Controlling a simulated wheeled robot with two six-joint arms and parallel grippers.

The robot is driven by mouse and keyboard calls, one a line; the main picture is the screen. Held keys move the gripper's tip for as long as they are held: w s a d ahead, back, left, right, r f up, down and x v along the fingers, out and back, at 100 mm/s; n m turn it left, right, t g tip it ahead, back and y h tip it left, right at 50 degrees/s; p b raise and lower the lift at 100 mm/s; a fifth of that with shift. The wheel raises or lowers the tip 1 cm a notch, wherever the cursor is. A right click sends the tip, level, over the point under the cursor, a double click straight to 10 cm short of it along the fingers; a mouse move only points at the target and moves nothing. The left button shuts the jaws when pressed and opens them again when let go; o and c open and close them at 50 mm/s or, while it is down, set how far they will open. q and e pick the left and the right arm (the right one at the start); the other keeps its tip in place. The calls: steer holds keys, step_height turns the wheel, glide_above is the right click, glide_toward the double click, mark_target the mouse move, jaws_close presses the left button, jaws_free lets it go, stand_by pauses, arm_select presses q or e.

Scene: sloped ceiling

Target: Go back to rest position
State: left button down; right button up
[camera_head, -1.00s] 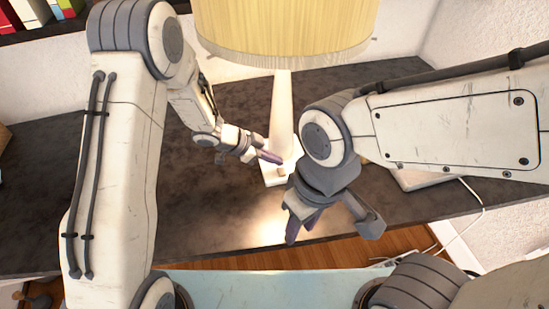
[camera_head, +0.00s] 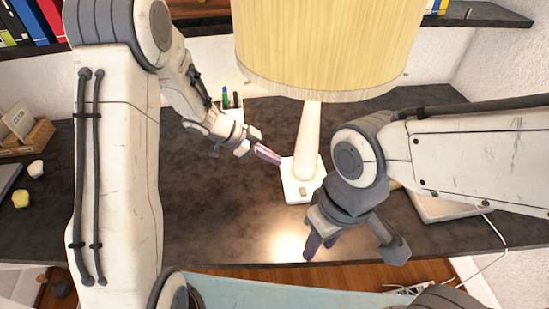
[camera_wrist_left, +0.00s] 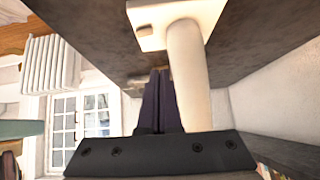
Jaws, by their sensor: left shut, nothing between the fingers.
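My left gripper (camera_head: 268,154) is shut and empty above the dark desk, with its tips just left of the lamp's white base (camera_head: 297,192). In the left wrist view its dark fingers (camera_wrist_left: 157,98) lie together, beside the lamp's white stem (camera_wrist_left: 188,75). My right gripper (camera_head: 322,238) hangs low over the desk's front edge, right of and in front of the lamp base.
The lamp's wide yellow shade (camera_head: 325,45) stands close between my arms. A pen holder (camera_head: 230,108) is behind my left wrist. Books (camera_head: 45,20) line a shelf at top left. A white flat object (camera_head: 445,205) lies under my right arm. The desk's left-centre surface (camera_head: 200,200) is clear.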

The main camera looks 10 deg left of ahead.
arm_select(q)
steer(key=w+a+r+n+t+y, duration=0.4)
steer(key=a+n+t+y, duration=0.1)
steer(key=a+n, duration=0.15)
steer(key=s+a+n+g+y, duration=0.35)
steer(key=s+a+n, duration=0.35)
steer(key=s, duration=0.5)
steer(key=s+d+r+m+g, duration=0.2)
steer(key=s+d+r, duration=0.1)
steer(key=s+d, duration=0.4)
steer(key=s+d+r+m+g, duration=0.2)
steer(key=s+d, duration=0.6)
steer(key=s, duration=0.4)
steer(key=shift+s+d+r+m+h, duration=0.15)
steer(key=shift+s+r+m+h, duration=0.25)
steer(key=shift+r+m, duration=0.3)
steer(key=shift+f, duration=0.1)
